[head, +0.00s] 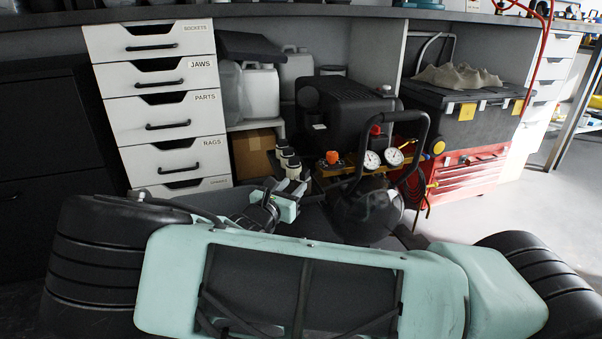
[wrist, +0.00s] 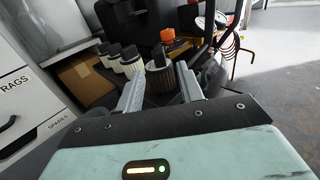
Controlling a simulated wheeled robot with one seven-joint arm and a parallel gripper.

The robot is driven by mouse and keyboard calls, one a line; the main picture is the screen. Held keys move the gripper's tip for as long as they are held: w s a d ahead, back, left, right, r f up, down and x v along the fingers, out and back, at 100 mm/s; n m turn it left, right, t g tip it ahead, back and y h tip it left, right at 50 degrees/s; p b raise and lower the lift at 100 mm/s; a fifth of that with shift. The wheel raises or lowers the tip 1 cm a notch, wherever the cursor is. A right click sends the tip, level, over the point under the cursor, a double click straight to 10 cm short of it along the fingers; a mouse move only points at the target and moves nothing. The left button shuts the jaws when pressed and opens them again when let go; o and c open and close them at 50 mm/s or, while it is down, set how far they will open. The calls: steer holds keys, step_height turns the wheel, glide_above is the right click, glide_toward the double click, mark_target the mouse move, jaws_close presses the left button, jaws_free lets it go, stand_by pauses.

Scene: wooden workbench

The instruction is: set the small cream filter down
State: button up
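A black compressor with gauges (head: 372,160) and a round black tank (head: 368,212) stand close right of my gripper. A cardboard box (head: 254,153) and white drawers (head: 165,115) are behind and left. A red toolbox (head: 468,178) is at right, with clear floor beyond.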

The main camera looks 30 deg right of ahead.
steer(key=s+a+f+m+g+y+p, duration=0.1)
steer(key=s+a+f+m+g+y, duration=0.2)
steer(key=s, duration=0.5)
steer(key=s+a+f+m+g+y, duration=0.2)
steer(key=s+a+m+g+y, duration=0.3)
steer(key=s, duration=0.4)
steer(key=s+a+r+m+y, duration=0.8)
steer(key=s+a+r, duration=0.5)
steer(key=s, duration=0.4)
steer(key=shift+a+r+g, duration=0.3)
steer(key=shift+r+g, duration=0.1)
steer(key=shift+r, duration=0.45)
